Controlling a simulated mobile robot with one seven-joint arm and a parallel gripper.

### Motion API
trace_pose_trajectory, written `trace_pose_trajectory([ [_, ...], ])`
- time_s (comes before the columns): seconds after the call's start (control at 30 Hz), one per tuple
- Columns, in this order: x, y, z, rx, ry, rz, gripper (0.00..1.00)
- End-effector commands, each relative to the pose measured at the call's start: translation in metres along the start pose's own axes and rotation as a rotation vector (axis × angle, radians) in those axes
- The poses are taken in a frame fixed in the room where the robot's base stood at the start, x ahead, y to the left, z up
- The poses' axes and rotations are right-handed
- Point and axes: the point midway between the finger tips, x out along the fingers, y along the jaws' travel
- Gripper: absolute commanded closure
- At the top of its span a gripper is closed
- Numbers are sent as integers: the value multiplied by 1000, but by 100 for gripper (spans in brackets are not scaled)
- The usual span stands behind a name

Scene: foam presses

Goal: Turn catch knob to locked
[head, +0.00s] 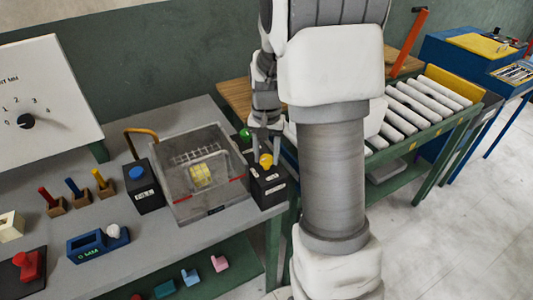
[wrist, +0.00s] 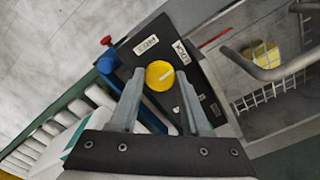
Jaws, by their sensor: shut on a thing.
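The yellow catch knob (wrist: 158,74) sits on top of a black box (wrist: 196,84) with small white labels. It also shows in the head view (head: 266,161) at the right end of the grey bench. My gripper (wrist: 160,88) is shut on the knob, one finger on each side of it. In the head view my gripper (head: 265,143) reaches down onto the knob from above.
A clear-lidded press box (head: 180,190) with a yellow block inside stands left of the black box. A green knob (head: 245,134) is close behind. A blue-button box (head: 140,190) and several coloured handles stand further left. A roller table (head: 425,110) lies to the right.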

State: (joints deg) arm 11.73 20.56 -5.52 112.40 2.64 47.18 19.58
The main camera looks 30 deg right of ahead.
Motion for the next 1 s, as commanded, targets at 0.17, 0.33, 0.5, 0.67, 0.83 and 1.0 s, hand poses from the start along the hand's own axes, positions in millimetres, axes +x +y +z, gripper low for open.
trace_pose_trajectory([
  [0.17, -1, 0, -1, 63, 2, -1, 100],
  [0.33, -1, 0, -1, 92, 2, -1, 100],
  [0.5, -1, 0, -1, 100, 2, -1, 100],
  [0.67, -1, 0, -1, 100, 2, -1, 100],
  [0.83, -1, 0, -1, 100, 2, -1, 43],
  [1.0, 0, 0, 0, 99, 1, -1, 23],
])
